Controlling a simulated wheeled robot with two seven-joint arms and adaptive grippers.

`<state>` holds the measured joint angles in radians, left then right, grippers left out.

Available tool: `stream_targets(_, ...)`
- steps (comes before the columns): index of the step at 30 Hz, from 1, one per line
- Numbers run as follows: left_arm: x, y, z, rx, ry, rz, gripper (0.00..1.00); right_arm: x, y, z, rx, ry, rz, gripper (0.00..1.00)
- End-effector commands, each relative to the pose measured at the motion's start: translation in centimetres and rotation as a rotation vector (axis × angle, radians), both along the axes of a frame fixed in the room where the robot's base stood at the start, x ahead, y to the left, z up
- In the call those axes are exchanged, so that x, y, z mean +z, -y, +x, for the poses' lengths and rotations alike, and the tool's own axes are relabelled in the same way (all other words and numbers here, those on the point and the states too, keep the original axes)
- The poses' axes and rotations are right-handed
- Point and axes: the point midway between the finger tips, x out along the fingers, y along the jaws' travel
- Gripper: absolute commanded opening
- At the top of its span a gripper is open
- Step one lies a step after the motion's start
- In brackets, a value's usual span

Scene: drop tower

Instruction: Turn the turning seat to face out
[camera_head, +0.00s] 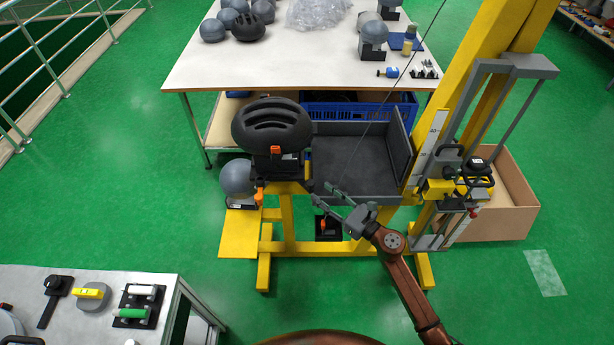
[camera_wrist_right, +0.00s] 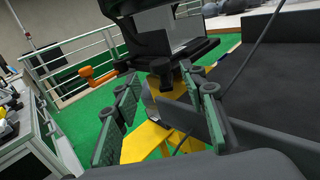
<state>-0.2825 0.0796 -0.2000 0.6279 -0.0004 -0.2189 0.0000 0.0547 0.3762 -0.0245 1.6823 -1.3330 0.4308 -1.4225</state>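The turning seat (camera_head: 290,167) is a dark block on the yellow stand, left of the grey tray, with a black vented helmet (camera_head: 272,124) on top. Orange handles (camera_head: 259,196) show at its front and left. In the right wrist view the seat's dark underside (camera_wrist_right: 150,40) is close ahead, with a dark knob (camera_wrist_right: 163,72) below it and an orange handle (camera_wrist_right: 97,76) to the left. My right gripper (camera_head: 325,196) is open just right of the seat; in the wrist view its green-padded fingers (camera_wrist_right: 160,112) are apart with nothing held between them. My left gripper is out of view.
The yellow drop tower (camera_head: 470,90) stands at the right with its carriage. The grey tray (camera_head: 352,168) lies behind my right gripper. A thin cable crosses above it. A white table (camera_head: 300,60) with helmets is behind; a grey bench (camera_head: 60,310) is front left.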

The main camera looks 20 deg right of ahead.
Motion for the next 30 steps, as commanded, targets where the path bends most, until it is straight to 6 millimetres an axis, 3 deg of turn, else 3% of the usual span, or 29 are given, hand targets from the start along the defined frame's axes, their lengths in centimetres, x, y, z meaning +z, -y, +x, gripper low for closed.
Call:
stream_targets(9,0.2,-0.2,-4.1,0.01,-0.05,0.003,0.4,0.1,-2.1,4.2,-0.004,0.0,0.004,0.39)
stream_targets(15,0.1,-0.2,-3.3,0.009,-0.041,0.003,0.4,0.0,-3.1,5.9,-0.003,-0.001,0.003,0.39)
stream_targets(21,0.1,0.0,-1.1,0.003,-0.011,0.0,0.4,0.0,-3.4,6.3,-0.001,-0.001,0.002,0.39)
stream_targets(25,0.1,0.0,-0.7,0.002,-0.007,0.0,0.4,0.0,-3.5,6.3,-0.001,-0.001,0.002,0.39)
stream_targets(30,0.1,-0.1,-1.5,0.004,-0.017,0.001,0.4,0.0,-3.4,6.2,-0.001,-0.001,0.002,0.27)
